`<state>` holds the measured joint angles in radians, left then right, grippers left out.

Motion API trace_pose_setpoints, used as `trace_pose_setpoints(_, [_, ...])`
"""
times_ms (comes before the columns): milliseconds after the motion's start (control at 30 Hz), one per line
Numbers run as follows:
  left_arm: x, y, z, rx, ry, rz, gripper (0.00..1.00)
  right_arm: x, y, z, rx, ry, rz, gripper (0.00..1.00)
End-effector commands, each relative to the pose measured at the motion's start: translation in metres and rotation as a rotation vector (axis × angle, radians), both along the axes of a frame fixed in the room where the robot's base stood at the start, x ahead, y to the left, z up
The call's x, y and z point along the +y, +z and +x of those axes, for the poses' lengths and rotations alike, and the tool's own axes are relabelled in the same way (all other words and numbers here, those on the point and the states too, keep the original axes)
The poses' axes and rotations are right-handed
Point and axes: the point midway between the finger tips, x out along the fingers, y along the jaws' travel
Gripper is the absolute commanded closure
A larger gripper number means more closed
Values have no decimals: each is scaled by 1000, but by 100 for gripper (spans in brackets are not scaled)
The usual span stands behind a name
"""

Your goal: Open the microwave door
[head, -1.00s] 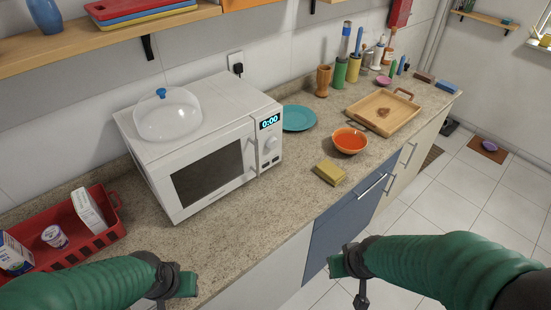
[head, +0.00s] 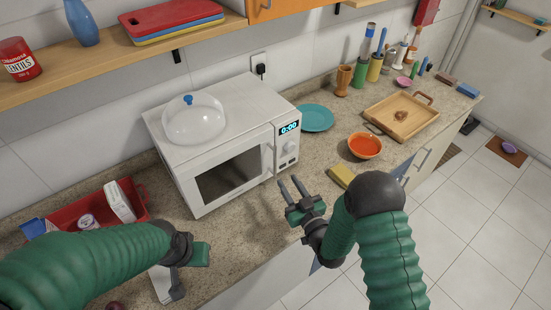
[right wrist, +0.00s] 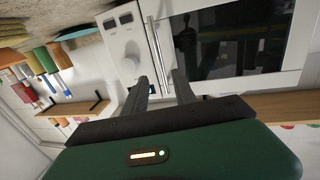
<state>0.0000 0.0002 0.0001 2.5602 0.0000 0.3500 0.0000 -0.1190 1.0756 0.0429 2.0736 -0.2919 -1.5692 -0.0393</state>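The white microwave (head: 225,140) stands on the counter against the wall with its door (head: 228,172) shut. Its vertical handle (head: 269,152) is at the door's right edge, beside the panel reading 0:00. My right gripper (head: 290,187) is open and empty, in front of and below the handle, apart from it. In the right wrist view the two fingers (right wrist: 158,85) point toward the microwave, with the handle (right wrist: 158,50) just beyond them. My left gripper (head: 190,270) is low at the counter's front edge; its fingers are not clear.
A clear dome with a blue knob (head: 194,118) sits on the microwave. A red crate (head: 75,212) stands to its left. A teal plate (head: 316,118), an orange bowl (head: 365,146), a yellow sponge (head: 342,176) and a wooden tray (head: 402,118) are to its right. Counter before the door is clear.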

Motion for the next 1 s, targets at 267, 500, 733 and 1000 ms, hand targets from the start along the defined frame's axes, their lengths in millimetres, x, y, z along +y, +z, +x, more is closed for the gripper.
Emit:
trace_pose_setpoints(267, [0,17,0,0,0,0,64,30,3,64,-2,1,1,67])
trace_pose_setpoints(500, [0,20,0,0,0,0,64,43,1,92,0,0,1,67])
trace_pose_setpoints(733, [0,20,0,0,0,0,64,44,0,95,1,-1,0,67])
trace_pose_setpoints(1000, [0,20,0,0,0,0,64,43,0,94,1,0,0,98])
